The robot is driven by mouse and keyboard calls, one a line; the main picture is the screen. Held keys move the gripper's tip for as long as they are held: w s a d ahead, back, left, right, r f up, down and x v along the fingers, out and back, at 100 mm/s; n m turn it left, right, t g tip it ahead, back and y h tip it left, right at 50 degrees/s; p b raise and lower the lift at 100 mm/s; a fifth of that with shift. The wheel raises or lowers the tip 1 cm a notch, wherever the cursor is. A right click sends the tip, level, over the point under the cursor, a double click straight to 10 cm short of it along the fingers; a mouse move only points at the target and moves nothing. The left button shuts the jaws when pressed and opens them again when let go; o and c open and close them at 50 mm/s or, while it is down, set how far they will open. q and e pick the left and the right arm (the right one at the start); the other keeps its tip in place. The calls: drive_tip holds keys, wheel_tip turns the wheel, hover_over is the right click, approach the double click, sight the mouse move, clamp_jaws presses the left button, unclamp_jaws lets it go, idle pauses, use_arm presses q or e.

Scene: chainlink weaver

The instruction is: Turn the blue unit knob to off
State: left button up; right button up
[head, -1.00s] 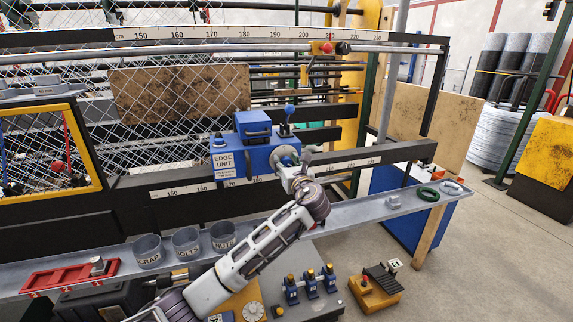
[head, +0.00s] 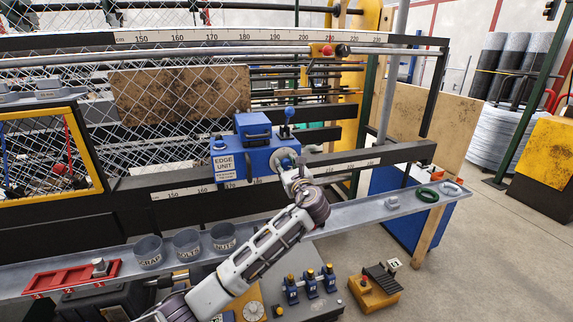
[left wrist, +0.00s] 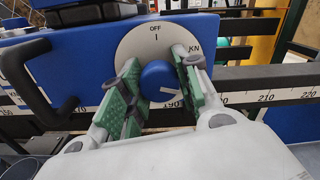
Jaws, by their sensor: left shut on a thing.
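The blue unit (head: 246,158), labelled EDGE UNIT, is mounted on the black rail in the head view. Its round grey dial (head: 283,155) faces me. In the left wrist view the dial (left wrist: 152,40) has OFF at the top and a partly covered label ending in KN at the right. The blue knob (left wrist: 160,82) sits at its centre, with a pale mark pointing right, away from OFF. My left gripper (head: 292,168) is at the dial. Its green pads (left wrist: 160,74) are shut on the knob, one on each side. My right gripper is not in view.
A black handle (left wrist: 30,80) sticks out left of the dial. A blue-topped lever (head: 288,114) stands on the unit. Below runs a grey shelf (head: 345,208) with labelled cups (head: 186,243), a red tray (head: 70,278) and a green ring (head: 427,195).

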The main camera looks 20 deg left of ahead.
use_arm(q)
drive_tip(key=shift+n, duration=0.8)
drive_tip(key=shift+n+p, duration=0.4)
drive_tip(key=shift+n, duration=1.5)
drive_tip(key=shift+f+n, duration=0.1)
drive_tip(key=shift+n, duration=0.8)
drive_tip(key=shift+d+n, duration=0.1)
drive_tip(key=shift+n, duration=0.7)
drive_tip(key=n+b, duration=0.1)
drive_tip(key=n, duration=0.1)
drive_tip(key=shift+n, duration=0.3)
drive_tip(key=n+b, duration=0.2)
drive_tip(key=n, duration=0.2)
drive_tip(key=shift+b, duration=0.3)
drive_tip(key=shift+n+b, duration=0.5)
drive_tip(key=shift+n, duration=0.6)
drive_tip(key=n+b, duration=0.2)
drive_tip(key=n, duration=0.1)
drive_tip(key=shift+n+b, duration=0.3)
drive_tip(key=shift+n, duration=0.3)
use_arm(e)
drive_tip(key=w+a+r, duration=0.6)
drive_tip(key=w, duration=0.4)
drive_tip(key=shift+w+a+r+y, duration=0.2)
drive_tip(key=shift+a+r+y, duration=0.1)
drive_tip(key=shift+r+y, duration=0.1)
